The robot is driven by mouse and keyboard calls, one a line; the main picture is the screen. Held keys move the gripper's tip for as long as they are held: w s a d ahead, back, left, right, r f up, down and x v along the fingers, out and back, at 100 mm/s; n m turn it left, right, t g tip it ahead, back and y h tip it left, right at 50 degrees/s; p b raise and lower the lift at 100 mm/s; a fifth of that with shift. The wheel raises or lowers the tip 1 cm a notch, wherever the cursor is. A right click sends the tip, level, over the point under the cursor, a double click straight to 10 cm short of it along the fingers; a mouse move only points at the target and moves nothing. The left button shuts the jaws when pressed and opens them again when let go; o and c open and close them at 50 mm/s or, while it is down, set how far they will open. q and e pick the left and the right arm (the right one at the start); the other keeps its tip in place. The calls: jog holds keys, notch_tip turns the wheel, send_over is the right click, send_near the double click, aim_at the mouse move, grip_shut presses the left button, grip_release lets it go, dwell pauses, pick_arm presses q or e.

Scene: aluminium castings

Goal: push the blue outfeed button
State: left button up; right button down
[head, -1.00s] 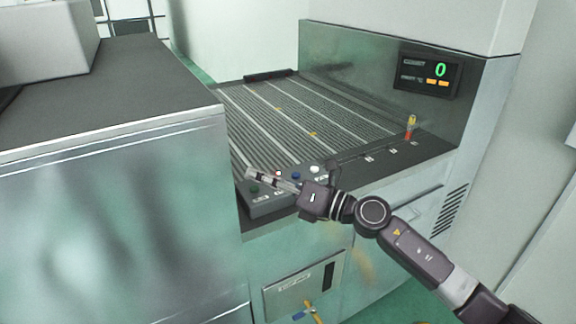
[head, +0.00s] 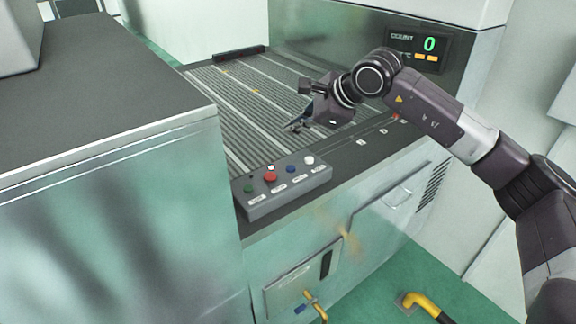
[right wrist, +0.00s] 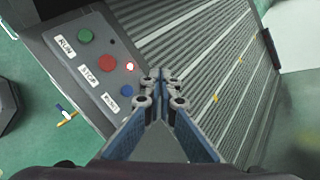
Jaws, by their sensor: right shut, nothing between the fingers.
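The blue button (head: 291,169) sits on a grey control box (head: 262,207) at the front edge of the conveyor, between a red and a white button. It also shows in the right wrist view (right wrist: 107,104), left of my fingers and apart from them. My right gripper (head: 293,126) is shut and empty, raised over the slatted conveyor behind the box. In the right wrist view its fingertips (right wrist: 160,77) are together. My left gripper is not in view.
A green button (head: 249,189), red button (head: 270,176) and white button (head: 309,160) share the box. The slatted conveyor (head: 240,110) lies behind. A dark-topped metal cabinet (head: 110,85) stands close at left. A counter display (head: 418,48) reads 0.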

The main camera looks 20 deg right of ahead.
jog(key=shift+f, duration=0.15)
jog(key=b, duration=0.4)
send_over(293, 169)
notch_tip(293, 169, down, 8)
jog(key=shift+r, duration=0.2)
jog(key=shift+f+b, duration=0.5)
jog(key=shift+f, duration=0.05)
dwell(0.9)
jog(key=shift+f+b, duration=0.4)
jog(key=shift+b, duration=0.2)
jog(key=shift+f+b, duration=0.5)
jog(key=shift+b, duration=0.05)
dwell(0.4)
jog(key=shift+r, duration=0.1)
jog(key=shift+r+p, duration=0.4)
jog(key=shift+r, duration=0.45)
